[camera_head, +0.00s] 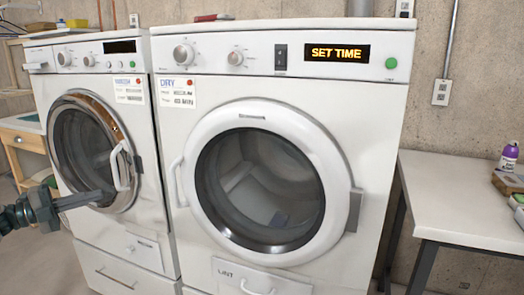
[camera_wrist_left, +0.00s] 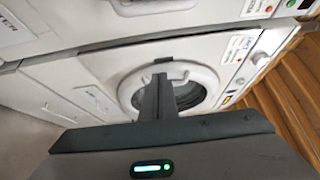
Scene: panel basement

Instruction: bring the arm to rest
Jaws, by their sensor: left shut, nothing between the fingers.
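My left gripper (camera_head: 82,200) comes in from the left edge in the head view, in front of the lower left part of the washer (camera_head: 130,205). Its fingers are together with nothing between them. In the left wrist view the shut fingers (camera_wrist_left: 163,95) point toward a round white-rimmed door. My right gripper is not in view.
The dryer (camera_head: 375,130) stands to the right of the washer; its round door (camera_head: 335,165) looks closed and its display (camera_head: 336,52) reads "SET TIME". A white table (camera_head: 455,205) stands at right with a purple bottle (camera_head: 510,153). A wooden bench (camera_head: 22,140) is at far left.

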